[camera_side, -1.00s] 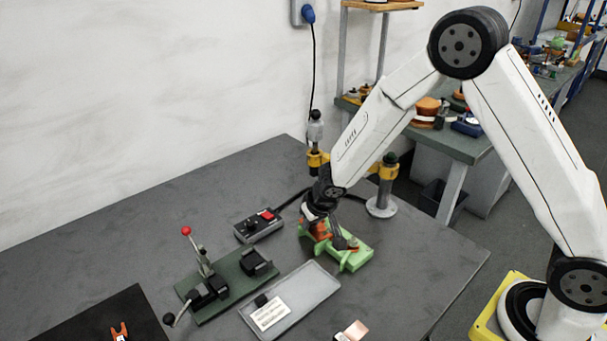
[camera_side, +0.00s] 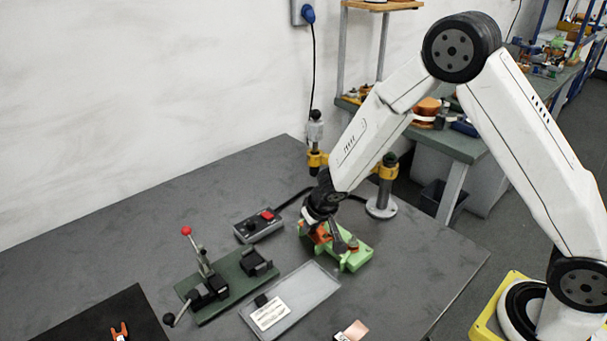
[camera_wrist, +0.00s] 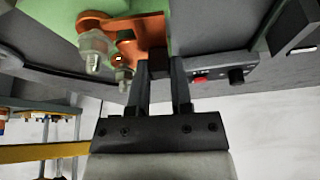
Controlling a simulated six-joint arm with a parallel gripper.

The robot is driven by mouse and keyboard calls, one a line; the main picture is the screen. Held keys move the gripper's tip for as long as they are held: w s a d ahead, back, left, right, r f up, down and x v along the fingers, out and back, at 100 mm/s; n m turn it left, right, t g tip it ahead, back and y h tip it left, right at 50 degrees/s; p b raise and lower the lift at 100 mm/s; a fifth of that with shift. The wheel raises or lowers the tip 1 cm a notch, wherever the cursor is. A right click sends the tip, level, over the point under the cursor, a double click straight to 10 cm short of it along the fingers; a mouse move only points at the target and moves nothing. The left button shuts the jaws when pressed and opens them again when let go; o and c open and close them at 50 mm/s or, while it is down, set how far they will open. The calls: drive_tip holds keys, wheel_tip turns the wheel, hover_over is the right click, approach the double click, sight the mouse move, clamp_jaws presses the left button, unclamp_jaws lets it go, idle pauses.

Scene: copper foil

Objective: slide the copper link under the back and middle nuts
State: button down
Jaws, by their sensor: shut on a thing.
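The green block (camera_side: 357,262) sits on the table near its right side, partly hidden behind my gripper in the side view. My gripper (camera_wrist: 158,68) is shut on the orange copper link (camera_wrist: 150,32), pinching its near end at the block. The link lies along the green block (camera_wrist: 45,22) in the wrist view. A pale nut on a stud (camera_wrist: 95,45) stands at the link's left edge; a second pale nut (camera_wrist: 124,72) is partly hidden beside my left finger. Whether the link lies under either nut cannot be told. In the side view the copper (camera_side: 321,235) shows beneath my gripper (camera_side: 325,225).
A control box with a red switch (camera_side: 258,226) stands left of the block. A green toggle-clamp fixture (camera_side: 228,284) and a grey tray (camera_side: 305,295) lie nearer. A loose copper piece (camera_side: 356,329) is at the front edge. A round-based post (camera_side: 381,207) stands behind the block.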

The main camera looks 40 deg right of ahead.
sight(320, 229)
drive_tip(key=shift+s+d, duration=0.15)
drive_tip(key=shift+d, duration=1.1)
idle(2.6)
drive_tip(key=shift+f, duration=0.15)
idle(0.8)
drive_tip(key=c, duration=0.8)
unclamp_jaws()
drive_tip(key=shift+c, duration=0.2)
drive_tip(key=shift+r, duration=0.25)
drive_tip(key=shift+r, duration=0.7)
drive_tip(key=shift+r, duration=0.55)
drive_tip(key=o, duration=0.6)
drive_tip(key=shift+c, duration=0.2)
